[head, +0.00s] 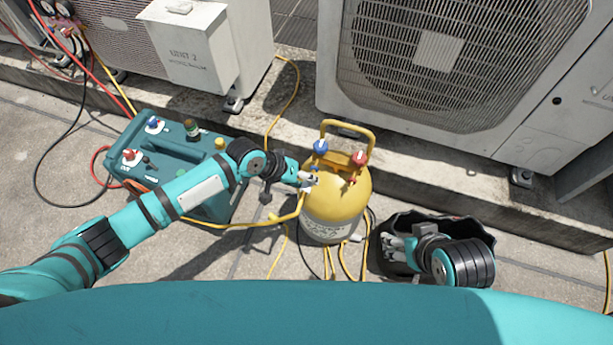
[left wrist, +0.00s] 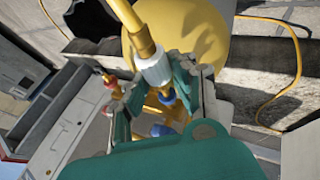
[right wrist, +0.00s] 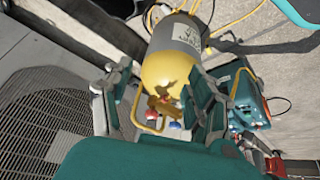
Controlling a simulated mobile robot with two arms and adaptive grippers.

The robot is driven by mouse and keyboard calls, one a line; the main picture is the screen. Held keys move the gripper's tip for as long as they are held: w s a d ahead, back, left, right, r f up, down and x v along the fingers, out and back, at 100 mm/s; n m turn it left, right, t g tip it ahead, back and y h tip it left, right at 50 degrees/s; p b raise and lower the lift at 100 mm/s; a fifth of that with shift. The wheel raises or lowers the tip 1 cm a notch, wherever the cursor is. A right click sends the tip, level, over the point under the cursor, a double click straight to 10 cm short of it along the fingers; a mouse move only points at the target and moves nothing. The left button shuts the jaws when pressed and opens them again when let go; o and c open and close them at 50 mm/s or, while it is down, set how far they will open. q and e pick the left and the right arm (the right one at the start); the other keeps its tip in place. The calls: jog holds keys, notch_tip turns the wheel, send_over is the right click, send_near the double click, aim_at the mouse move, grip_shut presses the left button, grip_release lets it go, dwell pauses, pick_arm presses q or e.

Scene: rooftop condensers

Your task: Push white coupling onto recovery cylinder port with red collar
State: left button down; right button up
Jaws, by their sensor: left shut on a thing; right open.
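The yellow recovery cylinder (head: 336,200) stands upright on the roof floor, with a blue handwheel (head: 321,147) and a red handwheel (head: 360,157) on top. My left gripper (head: 308,180) is at the cylinder's left upper side. In the left wrist view it is shut on the white coupling (left wrist: 155,68), which ends a yellow hose (left wrist: 135,28). A blue ringed fitting (left wrist: 168,95) shows just below the coupling; I cannot tell whether they touch. My right gripper (head: 392,245) is open and empty, right of the cylinder.
A black open bag (head: 470,226) lies under my right gripper. A teal recovery machine (head: 160,160) stands left of the cylinder. Condenser units (head: 455,60) line the ledge behind. Yellow hoses (head: 245,224) run around the cylinder. Open floor lies at the left.

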pick_arm(q)
jog(key=shift+s, duration=0.1)
jog(key=shift+s+a+p, duration=0.2)
jog(key=shift+s+p, duration=0.3)
jog(key=shift+p, duration=0.05)
jog(key=shift+s+a+p, duration=0.2)
jog(key=shift+s+p, duration=0.3)
pick_arm(e)
jog(key=shift+s+d+r+g, duration=0.15)
jog(key=shift+s+g, duration=0.1)
jog(key=shift+s, duration=0.25)
jog(key=shift+s+d+r+g, duration=0.2)
jog(key=shift+s+g, duration=0.1)
jog(key=shift+s, duration=0.25)
jog(key=shift+s+d+r+g, duration=0.15)
jog(key=shift+s+g, duration=0.1)
jog(key=shift+s, duration=0.25)
pick_arm(q)
jog(key=c, duration=1.6)
grip_release()
grip_shut()
